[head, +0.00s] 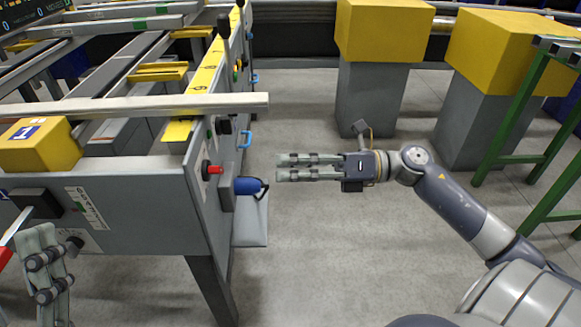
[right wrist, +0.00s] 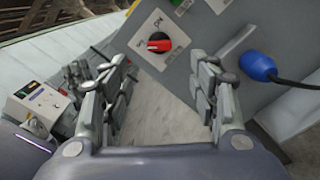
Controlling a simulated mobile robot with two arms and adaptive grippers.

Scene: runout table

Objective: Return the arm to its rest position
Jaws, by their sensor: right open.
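My right arm (head: 460,205) reaches in from the lower right in the head view. Its right gripper (head: 282,167) points left, with its fingers apart and nothing between them. It hangs in free air to the right of the table's end panel, apart from it. In the right wrist view the fingers of the right gripper (right wrist: 165,78) are spread, with grey floor showing between them. My left gripper (head: 48,275) is at the lower left in the head view, close to the table's front side. Whether its fingers are open or shut is unclear.
The runout table (head: 140,215) fills the left side. Its end panel carries a red switch (head: 213,170) and a blue plug (head: 248,186) with a cable, near the right fingertips. Yellow-topped grey blocks (head: 372,95) and a green frame (head: 510,115) stand behind. Floor (head: 330,260) is clear below.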

